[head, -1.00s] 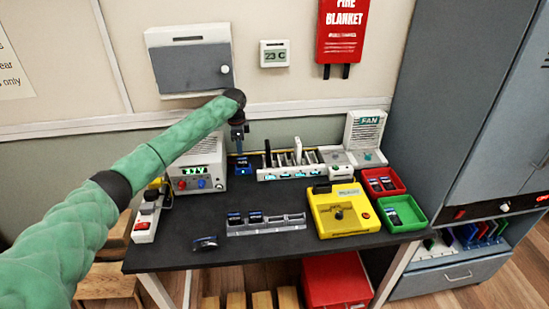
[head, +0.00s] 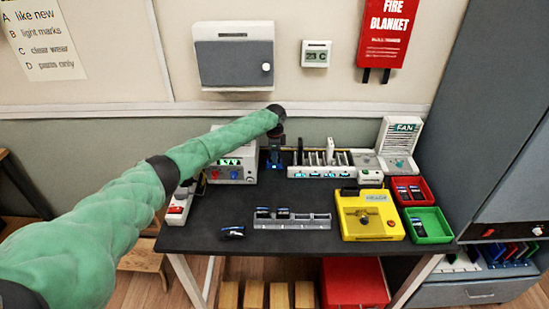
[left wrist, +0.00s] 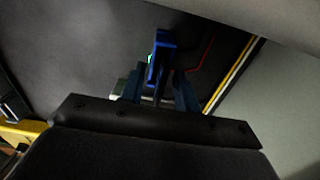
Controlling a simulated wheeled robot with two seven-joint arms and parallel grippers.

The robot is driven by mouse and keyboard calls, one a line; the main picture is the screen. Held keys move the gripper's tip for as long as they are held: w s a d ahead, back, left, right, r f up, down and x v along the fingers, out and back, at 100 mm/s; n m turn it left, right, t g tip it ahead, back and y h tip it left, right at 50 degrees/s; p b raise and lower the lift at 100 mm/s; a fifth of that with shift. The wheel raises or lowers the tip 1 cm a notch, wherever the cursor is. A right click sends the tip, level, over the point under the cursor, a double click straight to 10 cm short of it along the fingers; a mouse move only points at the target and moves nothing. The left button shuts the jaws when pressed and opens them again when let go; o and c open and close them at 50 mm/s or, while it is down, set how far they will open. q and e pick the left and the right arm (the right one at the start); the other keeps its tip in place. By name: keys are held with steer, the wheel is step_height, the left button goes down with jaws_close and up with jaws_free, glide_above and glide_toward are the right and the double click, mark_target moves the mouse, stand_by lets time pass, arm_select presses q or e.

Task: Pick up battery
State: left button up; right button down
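My left gripper (head: 276,153) points down at the back of the dark table, just right of the grey box with dials. A small blue thing (head: 274,163) is at its fingertips; I cannot tell whether it is a battery or a holder. In the left wrist view a narrow blue piece (left wrist: 159,54) shows between the dark fingers, and contact is unclear. Dark battery-like pieces sit in the grey rack (head: 308,222), and one dark piece (head: 232,232) lies on the table left of it. My right gripper is not in view.
A grey box with dials (head: 232,174) stands left of the gripper, and a white slotted unit (head: 318,172) stands right. A yellow device (head: 370,214), red tray (head: 428,193) and green tray (head: 446,238) fill the right side. The table (head: 200,238) is mostly clear in front.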

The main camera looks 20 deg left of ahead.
arm_select(q)
steer(key=shift+f, duration=0.4)
steer(key=shift+a, duration=0.1)
steer(key=shift+r, duration=0.1)
jaws_close()
steer(key=shift+r, duration=0.1)
